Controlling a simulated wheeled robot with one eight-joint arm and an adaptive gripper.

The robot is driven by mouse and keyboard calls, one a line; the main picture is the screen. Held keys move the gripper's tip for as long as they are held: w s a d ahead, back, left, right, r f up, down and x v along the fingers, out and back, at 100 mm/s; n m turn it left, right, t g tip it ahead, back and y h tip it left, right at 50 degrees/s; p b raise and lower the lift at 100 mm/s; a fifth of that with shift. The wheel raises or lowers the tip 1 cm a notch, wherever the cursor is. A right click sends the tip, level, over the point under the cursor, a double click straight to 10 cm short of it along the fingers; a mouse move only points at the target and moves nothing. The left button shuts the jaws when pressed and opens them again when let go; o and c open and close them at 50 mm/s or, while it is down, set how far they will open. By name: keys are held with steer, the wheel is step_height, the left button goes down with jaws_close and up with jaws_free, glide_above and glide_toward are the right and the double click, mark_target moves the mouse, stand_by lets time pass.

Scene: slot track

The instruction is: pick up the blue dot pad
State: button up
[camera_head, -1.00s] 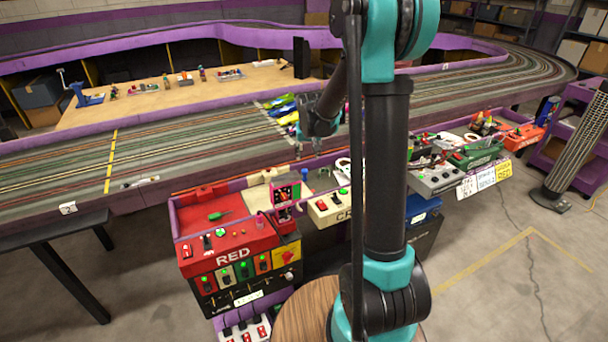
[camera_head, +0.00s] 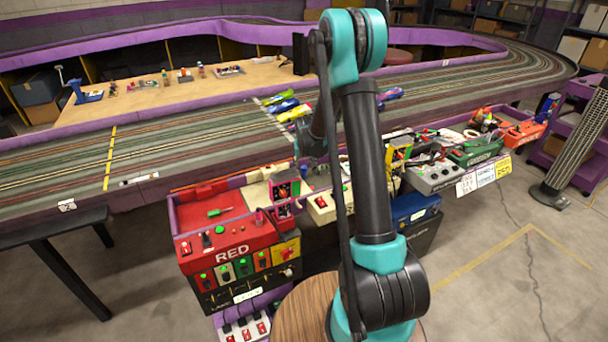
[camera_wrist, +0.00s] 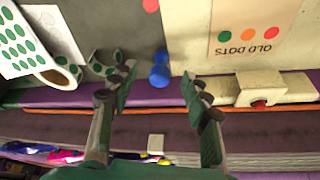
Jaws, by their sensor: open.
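In the wrist view a small rounded blue piece (camera_wrist: 160,72), which I take for the blue dot pad, sits on the grey surface by the purple edge strip. My gripper (camera_wrist: 156,86) is open. Its two dark fingers stand on either side of the blue piece, and a gap shows on both sides. I cannot tell how far the fingertips are above the surface. In the head view my gripper (camera_head: 313,148) is small and partly hidden by my arm, over the consoles by the track edge.
A sheet of green dots and a roll (camera_wrist: 58,76) lie left of the fingers. An "OLD DOTS" card (camera_wrist: 252,35) and a cream block with a red button (camera_wrist: 262,92) lie right. A red piece (camera_wrist: 150,5) is beyond. The red console (camera_head: 228,228) stands left of my arm.

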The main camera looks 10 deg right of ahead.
mark_target(304, 168)
steer(key=shift+w+x, duration=0.15)
steer(key=shift+x, duration=1.25)
steer(key=shift+w+x, duration=0.15)
steer(key=shift+x, duration=1.2)
steer(key=shift+a+r, duration=0.1)
steer(key=shift+r, duration=0.05)
jaws_close()
